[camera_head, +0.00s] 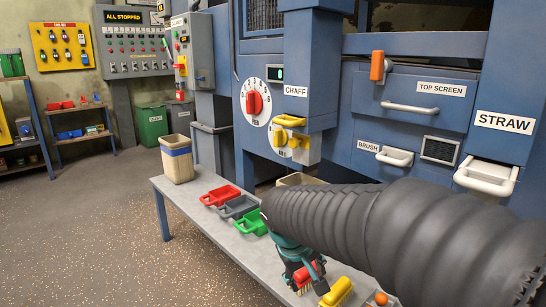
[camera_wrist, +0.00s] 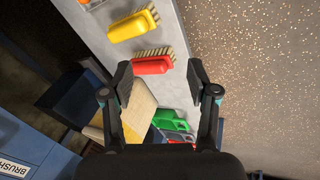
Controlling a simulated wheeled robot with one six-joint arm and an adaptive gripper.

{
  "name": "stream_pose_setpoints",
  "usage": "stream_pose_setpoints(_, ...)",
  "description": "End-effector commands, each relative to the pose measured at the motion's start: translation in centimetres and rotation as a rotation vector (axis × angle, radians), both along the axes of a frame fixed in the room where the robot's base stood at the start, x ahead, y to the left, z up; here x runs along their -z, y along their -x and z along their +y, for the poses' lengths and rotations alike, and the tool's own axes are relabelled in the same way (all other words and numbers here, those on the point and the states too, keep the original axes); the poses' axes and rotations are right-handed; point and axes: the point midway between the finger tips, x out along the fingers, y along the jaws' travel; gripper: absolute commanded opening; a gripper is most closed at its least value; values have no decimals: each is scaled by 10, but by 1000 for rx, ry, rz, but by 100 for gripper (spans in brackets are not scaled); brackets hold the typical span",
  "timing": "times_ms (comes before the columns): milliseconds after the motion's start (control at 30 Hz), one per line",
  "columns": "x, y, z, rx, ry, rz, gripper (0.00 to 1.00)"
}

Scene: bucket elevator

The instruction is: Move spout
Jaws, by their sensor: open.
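No part labelled as a spout shows in either view, and I cannot tell which part it is. A yellow handled fitting (camera_head: 291,138) sits under the CHAFF label on the blue machine (camera_head: 305,50). My gripper (camera_wrist: 158,78) is open and empty, with its two fingers wide apart. In the wrist view a red brush (camera_wrist: 152,65) shows just beyond the fingertips, and a yellow brush (camera_wrist: 130,27) lies past it on the grey bench. In the head view my gripper (camera_head: 302,272) is over the bench, partly hidden by my grey ribbed arm.
The grey bench (camera_head: 190,208) carries red (camera_head: 220,196), grey (camera_head: 238,207) and green (camera_head: 252,221) scoops. The speckled floor at left is clear.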

Motion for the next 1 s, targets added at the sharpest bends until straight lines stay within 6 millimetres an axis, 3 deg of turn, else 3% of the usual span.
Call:
stream_pose_setpoints(33, -5, 18, -8, 6, -39, 6, 59)
stream_pose_setpoints(200, -8, 74, -25, 33, -168, 12, 59)
stream_pose_setpoints(533, -19, 159, -53, 201, -368, -80, 59)
stream_pose_setpoints(700, -36, 180, -71, 260, -390, -169, 59)
stream_pose_setpoints(867, -55, 185, -81, 293, -397, -241, 59)
stream_pose_setpoints(1000, -57, 186, -84, 307, -395, -247, 59)
